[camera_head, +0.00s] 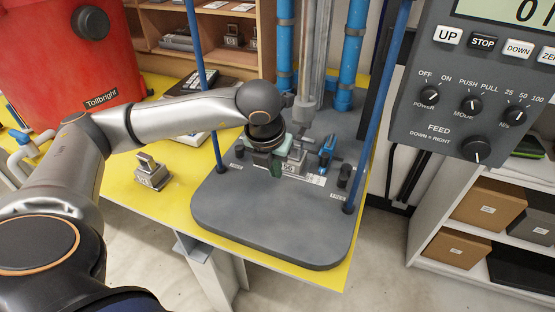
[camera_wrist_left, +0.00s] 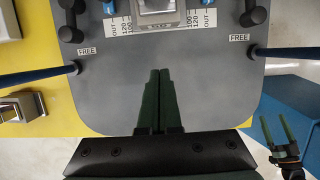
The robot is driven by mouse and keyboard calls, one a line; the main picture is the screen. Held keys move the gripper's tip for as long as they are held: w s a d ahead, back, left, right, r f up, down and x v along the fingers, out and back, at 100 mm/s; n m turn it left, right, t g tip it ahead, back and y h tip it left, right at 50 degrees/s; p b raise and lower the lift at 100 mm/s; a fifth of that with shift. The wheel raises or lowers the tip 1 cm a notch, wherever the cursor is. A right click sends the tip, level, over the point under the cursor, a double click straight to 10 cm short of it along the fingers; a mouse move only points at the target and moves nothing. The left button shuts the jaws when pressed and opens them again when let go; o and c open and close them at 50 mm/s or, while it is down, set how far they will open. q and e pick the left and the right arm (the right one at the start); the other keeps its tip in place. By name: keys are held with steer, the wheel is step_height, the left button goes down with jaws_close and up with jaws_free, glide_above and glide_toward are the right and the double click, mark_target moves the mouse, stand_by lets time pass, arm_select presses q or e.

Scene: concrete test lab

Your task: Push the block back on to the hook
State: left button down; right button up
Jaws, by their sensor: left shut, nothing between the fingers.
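A grey metal block (camera_head: 296,161) stands on the dark base plate (camera_head: 280,225) of the test machine, between scale labels; in the wrist view the block (camera_wrist_left: 158,8) is cut by the top edge. My left gripper (camera_head: 277,162) is low over the plate, just left of the block in the head view. In the wrist view its dark green fingers (camera_wrist_left: 159,73) are together and empty, pointing at the block with a gap of bare plate between. My right gripper (camera_wrist_left: 278,128) shows at the lower right of the wrist view, fingers apart. I cannot make out a hook.
Blue clamps (camera_head: 327,150) and black knobs (camera_head: 344,175) flank the block. Blue rods (camera_head: 379,110) rise from the plate. Another metal block (camera_head: 151,173) sits on the yellow table (camera_head: 118,190). A control box (camera_head: 480,95) hangs at upper right. The plate's front is clear.

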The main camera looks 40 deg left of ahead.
mark_target(280, 187)
arm_select(q)
steer(key=x, duration=0.5)
steer(key=shift+w+f, duration=0.15)
steer(key=shift+f, duration=0.2)
steer(key=shift+w+a+r+p, duration=0.1)
steer(key=shift+w+p, duration=0.2)
steer(key=shift+w, duration=0.25)
steer(key=shift+w+a+r+p, duration=0.15)
steer(key=shift+w+p, duration=0.1)
steer(key=shift+w, duration=0.3)
steer(key=shift+w+a+f, duration=0.1)
steer(key=shift+w+a, duration=0.1)
steer(key=shift+w, duration=0.55)
arm_select(e)
steer(key=shift+r, duration=0.75)
